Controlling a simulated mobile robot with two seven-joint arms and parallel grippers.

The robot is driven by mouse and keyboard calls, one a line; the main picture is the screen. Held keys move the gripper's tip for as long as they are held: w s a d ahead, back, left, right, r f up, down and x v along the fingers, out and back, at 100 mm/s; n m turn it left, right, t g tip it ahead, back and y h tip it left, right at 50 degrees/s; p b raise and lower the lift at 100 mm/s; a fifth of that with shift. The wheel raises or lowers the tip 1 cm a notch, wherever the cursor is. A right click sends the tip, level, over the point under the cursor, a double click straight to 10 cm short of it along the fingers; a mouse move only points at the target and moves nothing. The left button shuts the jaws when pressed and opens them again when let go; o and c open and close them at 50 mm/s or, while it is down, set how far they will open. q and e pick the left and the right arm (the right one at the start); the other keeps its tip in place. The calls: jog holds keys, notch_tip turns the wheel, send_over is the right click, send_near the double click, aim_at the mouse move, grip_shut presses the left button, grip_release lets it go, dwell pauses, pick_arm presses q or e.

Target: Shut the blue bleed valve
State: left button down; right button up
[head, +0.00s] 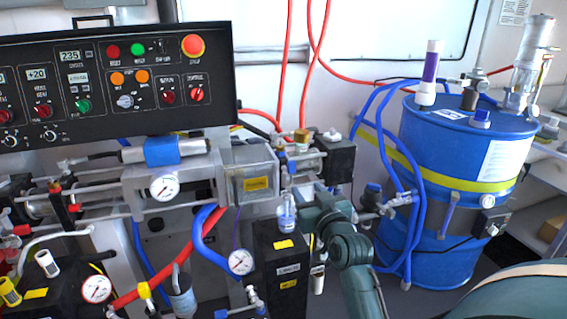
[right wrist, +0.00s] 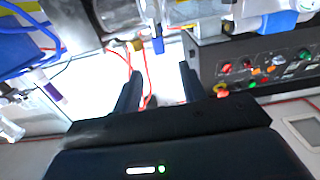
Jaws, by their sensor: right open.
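A small blue lever (right wrist: 158,45), which looks like the bleed valve's handle, shows beyond my fingers in the right wrist view. In the head view a clear fitting with a blue part (head: 287,214) stands upright just left of my right gripper (head: 316,192) and seems to be the same thing. In the right wrist view my right gripper (right wrist: 160,82) is open, with nothing between its fingers, and the lever stands beyond the gap, apart from them. In the head view its fingers are mostly hidden by the wrist. My left gripper is not in view.
A blue drum (head: 459,160) with hoses stands at the right. A black control panel (head: 110,85) is at upper left. Gauges, including one at the centre (head: 240,262), pipes and a black box (head: 281,255) crowd the area around my right gripper.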

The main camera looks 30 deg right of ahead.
aim_at(293, 167)
jog(key=x, duration=1.3)
jog(key=shift+d+b, duration=0.2)
jog(key=shift+b, duration=0.1)
jog(key=shift+c, duration=0.3)
grip_shut()
